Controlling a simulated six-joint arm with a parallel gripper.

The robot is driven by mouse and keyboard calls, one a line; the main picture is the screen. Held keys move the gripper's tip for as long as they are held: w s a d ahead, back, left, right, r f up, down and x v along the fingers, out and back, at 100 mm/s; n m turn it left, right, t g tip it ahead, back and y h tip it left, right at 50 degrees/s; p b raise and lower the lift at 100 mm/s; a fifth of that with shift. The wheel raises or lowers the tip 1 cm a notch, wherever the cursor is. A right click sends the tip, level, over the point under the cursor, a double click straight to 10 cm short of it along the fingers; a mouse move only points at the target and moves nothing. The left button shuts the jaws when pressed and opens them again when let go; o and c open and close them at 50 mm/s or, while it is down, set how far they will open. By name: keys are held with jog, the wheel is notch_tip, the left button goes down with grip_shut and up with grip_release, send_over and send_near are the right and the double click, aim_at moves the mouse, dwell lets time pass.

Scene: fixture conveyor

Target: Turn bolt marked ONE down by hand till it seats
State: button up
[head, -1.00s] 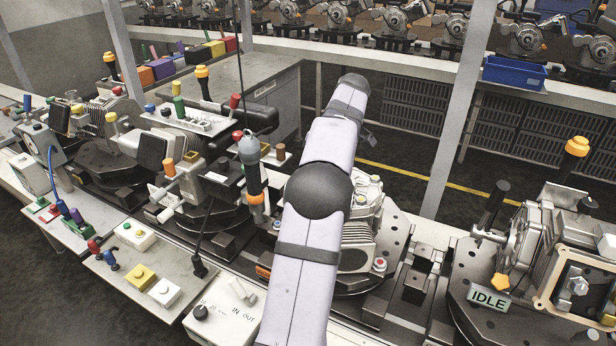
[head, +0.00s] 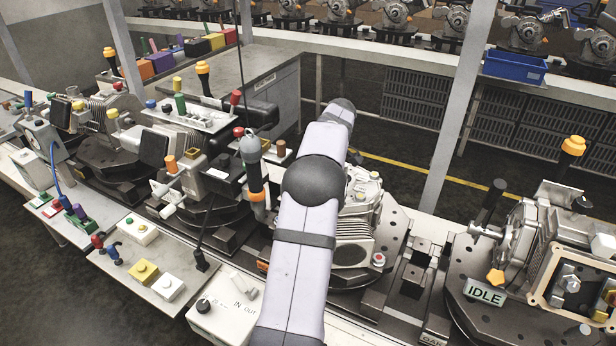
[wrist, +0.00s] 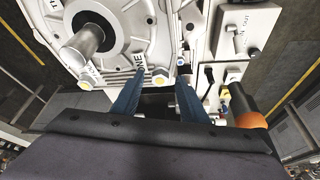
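In the wrist view the round-flanged metal housing (wrist: 118,22) fills the top. The label ONE (wrist: 139,76) is on its lower rim. Another bolt head (wrist: 86,79) is at the lower left of the rim. I cannot tell for sure which one the label marks. My gripper (wrist: 161,76) is open, its two blue fingers apart, with no bolt visibly held between them. In the head view the housing (head: 352,235) is partly behind my arm, and my gripper is hidden.
A hanging tool (head: 252,165) is just left of my arm. A white IN/OUT box (head: 222,318) stands in front. A second fixture with an IDLE sign (head: 485,292) is at right. A crowded bench lies at left.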

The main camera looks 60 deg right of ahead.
jog(key=shift+f, duration=0.1)
grip_shut()
jog(key=shift+a+m+b, duration=0.1)
jog(key=shift+m+b, duration=0.3)
jog(key=shift+w+a+m+h+b, duration=0.1)
jog(key=shift+m+h+b, duration=0.4)
jog(key=shift+m+b, duration=0.3)
jog(key=m, duration=0.2)
jog(key=m+g+h, duration=0.1)
jog(key=shift+w+a+m, duration=0.15)
jog(key=shift+m, duration=0.25)
jog(key=m, duration=0.1)
jog(key=m+g, duration=0.1)
jog(key=m, duration=0.1)
jog(key=m+h, duration=0.1)
jog(key=shift+w+g, duration=0.25)
jog(key=shift+g, duration=0.05)
jog(key=shift+w+m+g+p, duration=0.15)
jog(key=shift+m+g, duration=0.2)
jog(key=shift+m, duration=0.75)
jog(key=shift+m+g+p, duration=0.15)
jog(key=shift+m+g, duration=0.2)
jog(key=shift+m, duration=0.75)
